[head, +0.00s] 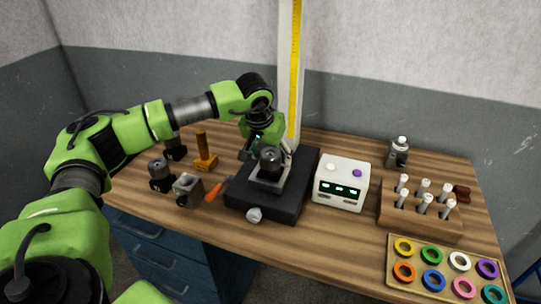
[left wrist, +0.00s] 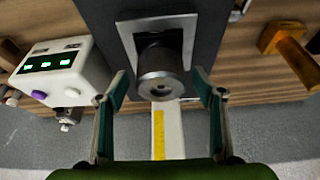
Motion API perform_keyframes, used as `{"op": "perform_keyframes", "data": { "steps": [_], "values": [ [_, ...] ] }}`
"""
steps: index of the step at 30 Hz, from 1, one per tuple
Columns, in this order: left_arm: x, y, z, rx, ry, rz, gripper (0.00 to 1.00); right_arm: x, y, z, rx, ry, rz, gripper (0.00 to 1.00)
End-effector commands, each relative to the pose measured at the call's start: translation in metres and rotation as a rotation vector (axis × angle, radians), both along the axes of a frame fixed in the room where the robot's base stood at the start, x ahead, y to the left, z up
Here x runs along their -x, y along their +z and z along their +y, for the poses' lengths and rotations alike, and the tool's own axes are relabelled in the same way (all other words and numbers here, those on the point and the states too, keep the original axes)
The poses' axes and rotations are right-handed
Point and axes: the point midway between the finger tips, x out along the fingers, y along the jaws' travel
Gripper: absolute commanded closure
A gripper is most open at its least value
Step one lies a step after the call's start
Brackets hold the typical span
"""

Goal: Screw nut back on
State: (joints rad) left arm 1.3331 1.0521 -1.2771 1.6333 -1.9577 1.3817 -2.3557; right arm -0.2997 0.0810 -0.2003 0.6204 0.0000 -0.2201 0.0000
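A dark round metal piece, which looks like the nut or its holder (head: 270,157), stands on a grey square plate on the black base fixture (head: 290,205). In the left wrist view this round piece (left wrist: 160,77) shows a small central hole in its end face. I cannot tell the nut apart from what it sits on. My left gripper (head: 257,152) is just behind and left of it. In the left wrist view my left gripper (left wrist: 160,82) is open, one finger on each side of the piece, with visible gaps. My right gripper is not in view.
A white box with green displays (head: 341,182) stands right of the fixture. Further right are a wooden rack of several pale pegs (head: 420,224) and a tray of coloured rings (head: 391,253). A ruler column (head: 294,75) rises behind. An orange stand (head: 205,162) and dark parts crowd the left.

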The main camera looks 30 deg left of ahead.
Motion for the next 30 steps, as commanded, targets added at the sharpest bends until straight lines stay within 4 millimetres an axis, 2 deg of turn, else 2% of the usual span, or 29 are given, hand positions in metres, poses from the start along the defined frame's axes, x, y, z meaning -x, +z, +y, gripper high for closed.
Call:
{"op": "perform_keyframes", "data": {
  "steps": [5, 8, 21, 25, 30],
  "values": [
    [0.001, 0.002, 0.000, 0.000, 0.001, 0.000, 0.38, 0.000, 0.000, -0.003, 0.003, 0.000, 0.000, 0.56],
    [0.003, 0.010, -0.001, 0.000, 0.001, -0.001, 0.38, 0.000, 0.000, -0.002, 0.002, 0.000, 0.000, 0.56],
    [0.036, 0.090, -0.008, 0.000, 0.000, -0.003, 0.38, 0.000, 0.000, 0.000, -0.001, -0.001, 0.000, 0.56],
    [0.042, 0.104, -0.009, 0.000, 0.001, -0.002, 0.38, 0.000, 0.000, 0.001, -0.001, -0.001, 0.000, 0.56],
    [0.045, 0.111, -0.010, 0.000, 0.000, 0.000, 0.38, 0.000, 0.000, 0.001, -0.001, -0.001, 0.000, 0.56]
  ]
}}
